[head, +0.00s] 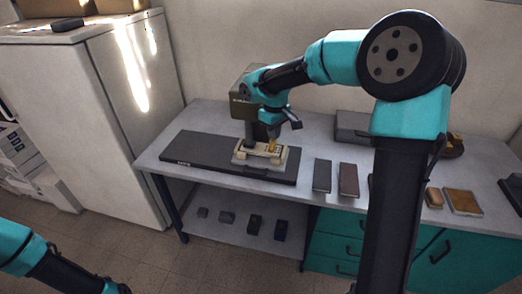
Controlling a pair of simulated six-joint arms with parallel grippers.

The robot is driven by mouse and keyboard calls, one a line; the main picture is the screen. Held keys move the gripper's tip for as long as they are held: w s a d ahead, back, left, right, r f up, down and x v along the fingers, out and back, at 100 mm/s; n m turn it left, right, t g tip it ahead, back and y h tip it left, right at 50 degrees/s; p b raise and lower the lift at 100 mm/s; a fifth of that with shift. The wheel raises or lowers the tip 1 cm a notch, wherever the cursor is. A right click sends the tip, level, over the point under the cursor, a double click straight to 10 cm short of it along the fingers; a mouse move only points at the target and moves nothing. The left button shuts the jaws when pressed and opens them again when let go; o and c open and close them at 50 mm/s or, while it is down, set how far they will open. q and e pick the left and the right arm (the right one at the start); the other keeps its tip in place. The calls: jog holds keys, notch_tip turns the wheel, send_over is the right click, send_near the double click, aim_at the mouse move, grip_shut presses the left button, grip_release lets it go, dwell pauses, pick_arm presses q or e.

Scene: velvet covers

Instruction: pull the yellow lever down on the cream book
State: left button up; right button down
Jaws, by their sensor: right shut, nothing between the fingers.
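The cream book (243,158) lies on a grey block on the long dark base plate (205,150) on the table. It is small and partly hidden beneath my right gripper. A small yellow piece that looks like the lever (272,147) stands at its right part. My right gripper (268,138) reaches in from the right, points down and is shut, with its tips just above or at the book beside the yellow piece. I cannot tell whether they touch. My left arm shows at the bottom left, away from the table; its fingers are outside the picture.
An olive machine head (242,106) stands close behind my right gripper. Two dark flat blocks, one of them a brown block (348,180), lie right of the base plate. A grey box (353,127) stands at the back. Several small blocks sit on the lower shelf (210,228).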

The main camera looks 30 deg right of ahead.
jog(key=shift+w+d+f, duration=0.15)
jog(key=shift+f, duration=0.35)
jog(key=shift+w+d+f, duration=0.1)
jog(key=shift+w+f, duration=0.05)
jog(key=shift+f, duration=0.45)
jog(key=shift+w+d+f, duration=0.1)
jog(key=shift+f, duration=0.05)
notch_tip(320, 180, up, 19)
jog(key=shift+s+a, duration=0.3)
dwell(1.4)
jog(key=shift+r, duration=2.05)
